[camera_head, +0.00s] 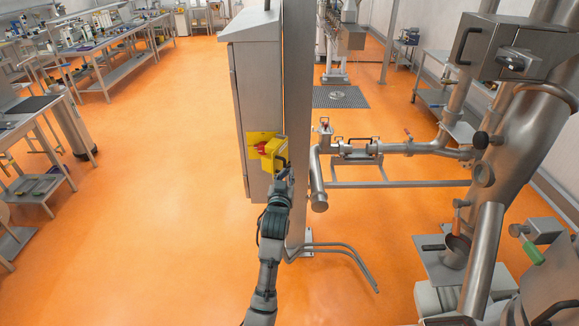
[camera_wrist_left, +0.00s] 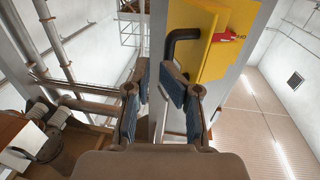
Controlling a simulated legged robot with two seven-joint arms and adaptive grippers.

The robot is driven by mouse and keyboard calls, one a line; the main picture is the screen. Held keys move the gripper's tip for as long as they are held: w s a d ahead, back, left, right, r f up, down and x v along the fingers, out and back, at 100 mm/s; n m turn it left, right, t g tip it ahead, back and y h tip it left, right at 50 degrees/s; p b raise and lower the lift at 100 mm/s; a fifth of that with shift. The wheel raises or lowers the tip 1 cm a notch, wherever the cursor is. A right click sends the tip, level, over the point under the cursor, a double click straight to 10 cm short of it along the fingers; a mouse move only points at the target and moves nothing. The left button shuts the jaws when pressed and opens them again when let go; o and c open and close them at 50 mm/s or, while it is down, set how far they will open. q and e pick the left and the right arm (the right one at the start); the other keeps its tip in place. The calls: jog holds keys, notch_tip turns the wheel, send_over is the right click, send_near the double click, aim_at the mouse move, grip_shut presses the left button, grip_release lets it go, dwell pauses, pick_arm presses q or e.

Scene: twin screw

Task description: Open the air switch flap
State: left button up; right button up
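The yellow air switch (camera_head: 270,148) with a red knob is mounted on the side of a grey cabinet (camera_head: 243,90). In the left wrist view its yellow flap (camera_wrist_left: 192,22) is at the upper right, with a black bent handle (camera_wrist_left: 177,42) and a red part (camera_wrist_left: 237,20) beside it. I cannot tell how far the flap stands open. My left gripper (camera_head: 284,174) is just below the switch in the head view. In the left wrist view the left gripper (camera_wrist_left: 158,88) has its fingers apart, empty, below the handle. My right gripper is not in view.
A vertical metal post (camera_head: 298,90) stands right beside the cabinet and my left gripper. Steel pipes (camera_head: 400,148) and a large slanted vessel (camera_head: 525,140) fill the right side. Workbenches (camera_head: 100,45) stand at the far left. The orange floor between is clear.

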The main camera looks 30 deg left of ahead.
pick_arm(q)
jog(key=a+v, duration=0.1)
jog(key=v, duration=1.4)
jog(key=shift+s, duration=0.35)
dwell(0.3)
jog(key=shift+a, duration=0.15)
notch_tip(320, 180, up, 10)
dwell(0.6)
jog(key=shift+w+f, duration=0.1)
